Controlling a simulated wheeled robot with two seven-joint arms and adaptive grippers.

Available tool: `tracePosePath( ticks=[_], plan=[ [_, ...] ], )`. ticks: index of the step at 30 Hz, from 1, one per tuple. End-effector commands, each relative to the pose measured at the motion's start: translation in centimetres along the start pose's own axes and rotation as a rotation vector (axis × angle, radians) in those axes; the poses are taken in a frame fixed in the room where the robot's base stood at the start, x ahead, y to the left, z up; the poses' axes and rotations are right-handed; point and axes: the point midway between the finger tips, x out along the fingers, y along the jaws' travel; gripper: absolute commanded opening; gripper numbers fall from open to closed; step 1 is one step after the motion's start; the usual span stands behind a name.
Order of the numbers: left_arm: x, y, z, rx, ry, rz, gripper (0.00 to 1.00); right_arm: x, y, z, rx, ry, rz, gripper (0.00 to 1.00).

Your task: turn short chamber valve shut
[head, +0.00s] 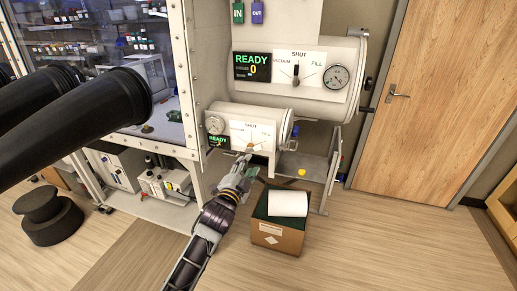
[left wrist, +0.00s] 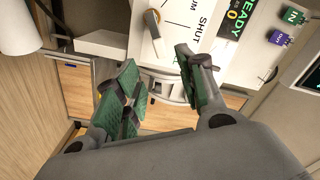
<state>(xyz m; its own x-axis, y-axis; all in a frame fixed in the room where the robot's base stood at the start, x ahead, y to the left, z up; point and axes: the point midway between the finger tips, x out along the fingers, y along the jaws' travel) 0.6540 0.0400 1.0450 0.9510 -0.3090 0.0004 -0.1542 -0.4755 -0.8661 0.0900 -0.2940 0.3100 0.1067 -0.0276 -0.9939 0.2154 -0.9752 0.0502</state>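The short chamber is the lower, smaller cylinder (head: 283,122). Its white valve panel (head: 262,131) reads SHUT at the top, with a gauge at left. The valve lever (head: 250,147) shows a small orange part low on the panel, just above my left gripper (head: 243,172). In the left wrist view the lever (left wrist: 153,24) stands clear of the fingers, lying crosswise to the direction of the SHUT mark. My left gripper (left wrist: 160,85) is open and empty, its green-padded fingers apart, below the panel. The lever's exact setting is hard to tell. My right gripper is not in view.
The large chamber (head: 345,75) sits above, with its own valve panel (head: 300,69) and gauge. A cardboard box (head: 278,238) with a white roll (head: 288,203) stands beside my left arm. Black glove sleeves (head: 70,103) stick out at left. Floor at right is clear.

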Motion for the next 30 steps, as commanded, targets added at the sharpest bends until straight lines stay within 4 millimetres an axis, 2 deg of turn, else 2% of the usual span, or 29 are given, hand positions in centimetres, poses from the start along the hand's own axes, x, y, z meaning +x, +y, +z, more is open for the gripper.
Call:
tracePosePath(
  ticks=[30],
  plan=[
    [8.8, -0.1, 0.0, 0.0, 0.0, 0.0, 0.39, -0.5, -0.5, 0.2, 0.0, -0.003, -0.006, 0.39]
  ],
)
